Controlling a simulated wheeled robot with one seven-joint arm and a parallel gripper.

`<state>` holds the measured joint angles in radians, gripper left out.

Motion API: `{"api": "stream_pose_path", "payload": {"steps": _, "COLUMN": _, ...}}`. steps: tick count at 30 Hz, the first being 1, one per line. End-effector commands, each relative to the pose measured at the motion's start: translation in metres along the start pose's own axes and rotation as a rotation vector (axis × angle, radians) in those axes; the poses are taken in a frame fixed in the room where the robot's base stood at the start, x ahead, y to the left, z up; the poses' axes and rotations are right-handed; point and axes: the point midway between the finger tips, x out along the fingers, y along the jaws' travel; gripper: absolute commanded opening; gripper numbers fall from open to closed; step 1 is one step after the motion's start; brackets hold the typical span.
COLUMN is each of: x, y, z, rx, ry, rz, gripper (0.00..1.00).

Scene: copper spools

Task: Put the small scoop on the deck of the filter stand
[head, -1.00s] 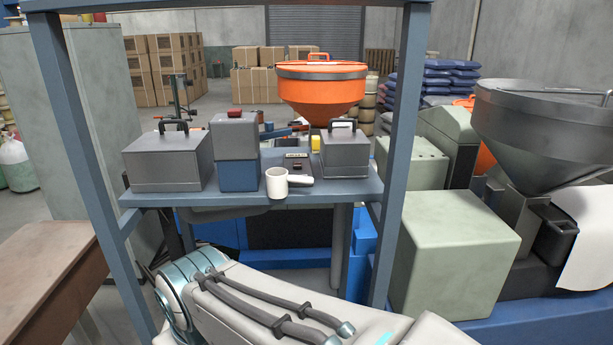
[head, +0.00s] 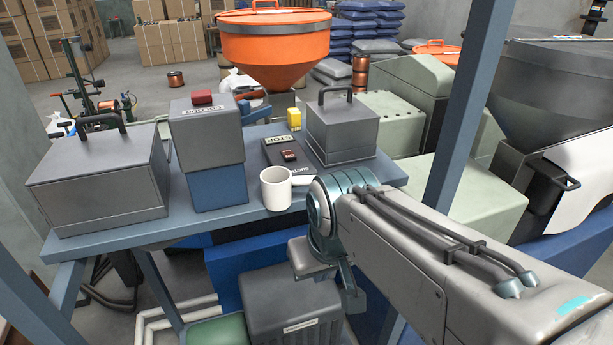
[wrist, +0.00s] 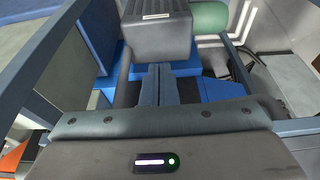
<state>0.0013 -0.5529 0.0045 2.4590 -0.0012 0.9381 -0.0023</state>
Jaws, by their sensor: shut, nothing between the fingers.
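A white cup-shaped vessel (head: 275,189) stands upright at the front edge of a blue-grey deck (head: 240,217). A pale stubby piece (head: 303,181) shows at its right, partly behind my arm. I cannot tell whether this is the small scoop's handle or a separate thing. The deck sits in a blue-grey post frame; I cannot tell for sure that it is the filter stand. My gripper (wrist: 158,84) is shut and empty in the wrist view, pointing at the space below the deck. Its fingertips are not clear in the head view.
On the deck stand a grey handled box (head: 100,182), a grey and blue stacked box (head: 212,150), another handled box (head: 342,130), a dark flat device (head: 284,156) and a yellow block (head: 294,119). A post (head: 466,110) rises at right. A dark ribbed box (head: 295,305) is below.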

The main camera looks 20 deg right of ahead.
Motion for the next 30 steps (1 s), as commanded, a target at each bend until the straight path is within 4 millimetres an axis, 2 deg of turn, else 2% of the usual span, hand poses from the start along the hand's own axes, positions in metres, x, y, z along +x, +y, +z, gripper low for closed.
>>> {"api": "stream_pose_path", "payload": {"steps": 2, "x": -0.009, "y": -0.006, "z": -0.016, "rx": -0.023, "ry": -0.021, "rz": -0.006, "gripper": 0.00}}
{"api": "stream_pose_path", "payload": {"steps": 9, "x": -0.055, "y": -0.004, "z": -0.080, "rx": 0.003, "ry": -0.142, "rz": 0.003, "gripper": 0.00}}
{"api": "stream_pose_path", "payload": {"steps": 15, "x": -0.088, "y": -0.005, "z": -0.122, "rx": 0.011, "ry": -0.235, "rz": 0.001, "gripper": 0.00}}
{"api": "stream_pose_path", "payload": {"steps": 19, "x": -0.102, "y": -0.007, "z": -0.137, "rx": 0.009, "ry": -0.274, "rz": -0.001, "gripper": 0.00}}
{"api": "stream_pose_path", "payload": {"steps": 23, "x": -0.108, "y": -0.009, "z": -0.143, "rx": 0.007, "ry": -0.294, "rz": -0.003, "gripper": 0.00}}
{"api": "stream_pose_path", "payload": {"steps": 26, "x": -0.106, "y": -0.009, "z": -0.143, "rx": 0.006, "ry": -0.300, "rz": -0.003, "gripper": 0.00}}
{"api": "stream_pose_path", "payload": {"steps": 30, "x": -0.090, "y": -0.010, "z": -0.138, "rx": 0.006, "ry": -0.302, "rz": -0.003, "gripper": 0.00}}
